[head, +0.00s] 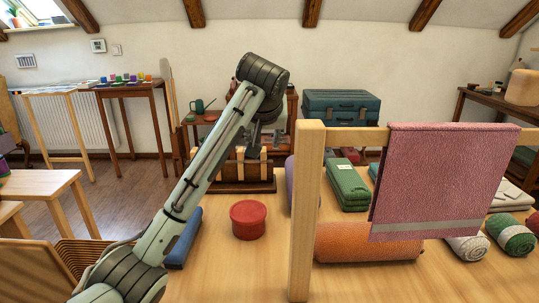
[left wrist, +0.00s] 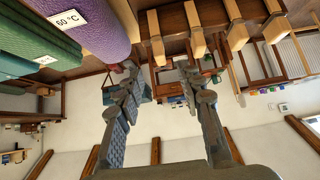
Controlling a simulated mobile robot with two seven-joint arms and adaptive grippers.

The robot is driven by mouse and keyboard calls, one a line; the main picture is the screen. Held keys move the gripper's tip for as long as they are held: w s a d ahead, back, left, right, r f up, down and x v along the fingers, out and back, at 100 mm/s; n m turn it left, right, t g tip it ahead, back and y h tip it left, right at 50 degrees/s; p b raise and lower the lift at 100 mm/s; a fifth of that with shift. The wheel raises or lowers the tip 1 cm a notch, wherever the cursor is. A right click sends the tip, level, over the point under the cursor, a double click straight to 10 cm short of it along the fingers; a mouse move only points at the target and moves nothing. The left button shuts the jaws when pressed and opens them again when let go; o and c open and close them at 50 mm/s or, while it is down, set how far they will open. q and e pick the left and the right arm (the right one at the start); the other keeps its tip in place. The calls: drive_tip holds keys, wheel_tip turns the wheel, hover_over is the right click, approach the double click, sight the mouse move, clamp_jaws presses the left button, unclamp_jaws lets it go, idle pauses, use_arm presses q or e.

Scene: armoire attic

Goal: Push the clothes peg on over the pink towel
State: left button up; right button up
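The pink towel (head: 440,175) hangs over a light wooden rail (head: 355,138) at the right, with a grey band near its lower edge. Several light wooden clothes pegs (left wrist: 236,33) stand in a row on a dark wooden rack (head: 235,187) beyond the table's middle. In the head view the pegs are partly hidden behind my left gripper (head: 262,138). The left wrist view shows this gripper (left wrist: 160,72) with its fingers apart and nothing between them, close to the pegs but apart from them. My right gripper is not in view.
A round red tin (head: 248,220) stands on the table between rack and rail post (head: 306,215). An orange roll (head: 365,243) lies behind the rail. A purple roll (left wrist: 95,25) and green bundles (head: 347,187) lie near the rack.

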sight(263, 150)
use_arm(q)
drive_tip(key=x, duration=0.7)
drive_tip(key=shift+s+a+f, duration=0.1)
drive_tip(key=shift+f, duration=0.1)
clamp_jaws()
